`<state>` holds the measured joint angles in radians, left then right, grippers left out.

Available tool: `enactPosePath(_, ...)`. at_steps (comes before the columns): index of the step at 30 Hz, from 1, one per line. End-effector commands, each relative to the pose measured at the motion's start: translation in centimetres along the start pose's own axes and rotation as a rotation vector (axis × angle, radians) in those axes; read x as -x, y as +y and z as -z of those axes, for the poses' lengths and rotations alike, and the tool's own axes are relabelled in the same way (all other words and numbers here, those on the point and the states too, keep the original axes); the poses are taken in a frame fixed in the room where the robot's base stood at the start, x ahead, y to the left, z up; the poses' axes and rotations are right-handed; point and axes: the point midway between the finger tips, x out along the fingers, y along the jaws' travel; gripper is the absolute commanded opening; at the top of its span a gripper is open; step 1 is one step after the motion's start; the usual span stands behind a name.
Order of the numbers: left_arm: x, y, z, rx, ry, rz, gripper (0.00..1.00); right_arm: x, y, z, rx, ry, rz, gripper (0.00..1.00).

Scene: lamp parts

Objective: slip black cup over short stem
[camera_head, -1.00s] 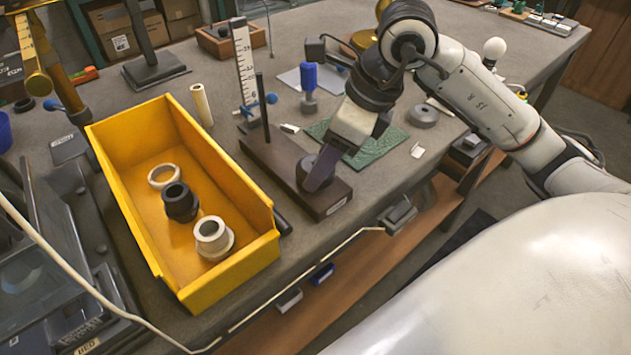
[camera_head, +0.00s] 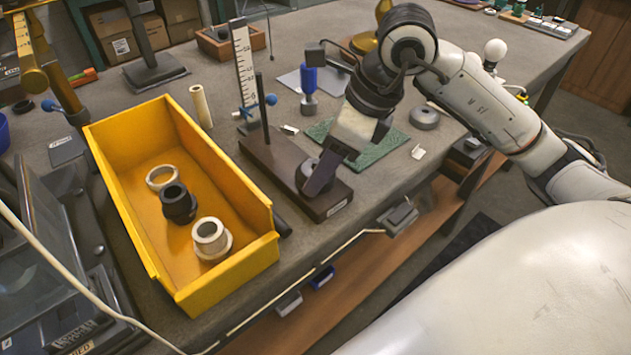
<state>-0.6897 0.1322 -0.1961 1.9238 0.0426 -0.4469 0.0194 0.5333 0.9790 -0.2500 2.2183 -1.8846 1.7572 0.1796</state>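A black cup (camera_head: 178,206) sits in the yellow bin (camera_head: 240,190), between a flat pale ring (camera_head: 162,178) and a pale flanged cup (camera_head: 211,241). A dark brown base (camera_head: 280,172) stands right of the bin with a tall thin rod (camera_head: 265,105) rising from it. My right gripper (camera_head: 320,178) points down at the near right end of this base. A dark round part (camera_head: 303,173) shows just left of its fingers. The fingers overlap in this view, so their opening and anything between them are hidden. I cannot make out a short stem. My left gripper is out of view.
A white ruler stand (camera_head: 243,65) with blue knobs rises behind the base. Dark equipment crowds the left.

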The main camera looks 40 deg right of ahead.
Motion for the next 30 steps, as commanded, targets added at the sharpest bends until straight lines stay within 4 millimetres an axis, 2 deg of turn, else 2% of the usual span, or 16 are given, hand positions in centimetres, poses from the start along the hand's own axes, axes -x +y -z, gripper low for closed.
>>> enactPosePath(30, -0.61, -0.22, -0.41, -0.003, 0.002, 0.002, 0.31, -0.52, -0.01, 0.22, 0.0, 0.0, 0.0, 0.3)
